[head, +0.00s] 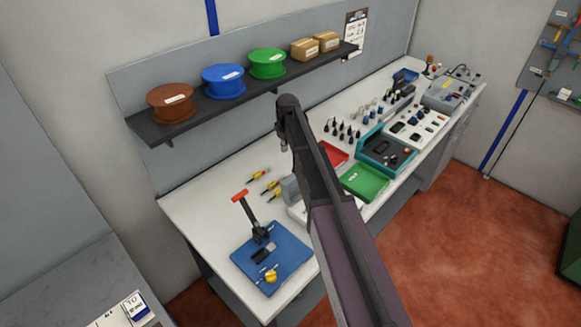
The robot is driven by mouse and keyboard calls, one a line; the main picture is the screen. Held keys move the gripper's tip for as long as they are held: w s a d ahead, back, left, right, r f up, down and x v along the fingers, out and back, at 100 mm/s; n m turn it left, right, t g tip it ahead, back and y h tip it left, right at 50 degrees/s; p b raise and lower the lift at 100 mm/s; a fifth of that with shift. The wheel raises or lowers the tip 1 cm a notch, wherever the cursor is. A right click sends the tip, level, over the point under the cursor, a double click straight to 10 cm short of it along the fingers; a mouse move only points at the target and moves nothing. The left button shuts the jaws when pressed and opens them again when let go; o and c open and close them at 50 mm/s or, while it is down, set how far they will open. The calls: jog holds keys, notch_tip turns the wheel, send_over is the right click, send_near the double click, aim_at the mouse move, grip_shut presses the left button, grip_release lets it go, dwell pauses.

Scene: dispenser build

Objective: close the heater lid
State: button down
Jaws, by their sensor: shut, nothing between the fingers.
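A pale device with a white base (298,212) stands on the bench and is partly hidden behind my arm. An upright grey panel (290,188) rises at its left side and looks like a raised lid; I cannot be sure that this is the heater. My arm reaches from the bottom right up across the middle, and its far end bends downward above the bench, behind and above the device in the picture. No fingers of my gripper can be made out.
A blue plate (250,268) holds a red-handled press (242,202). Yellow-handled tools lie behind it. Red (334,153) and green (365,182) trays and a teal fixture (366,143) stand right of my arm. A shelf (195,118) with spools overhangs the back.

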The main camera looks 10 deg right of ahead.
jog(key=shift+f, duration=0.15)
notch_tip(320, 180, down, 10)
jog(key=b, duration=1)
jog(key=shift+s+d+r+p, duration=0.25)
jog(key=shift+s+d+r, duration=0.15)
jog(key=shift+s, duration=0.25)
jog(key=shift+s+d+r+p, duration=0.25)
jog(key=shift+s+d, duration=0.2)
jog(key=shift+s, duration=0.15)
jog(key=shift+s+d, duration=0.1)
jog(key=shift+s, duration=0.05)
jog(key=shift+s+d+r, duration=0.1)
jog(key=shift+s+r, duration=0.05)
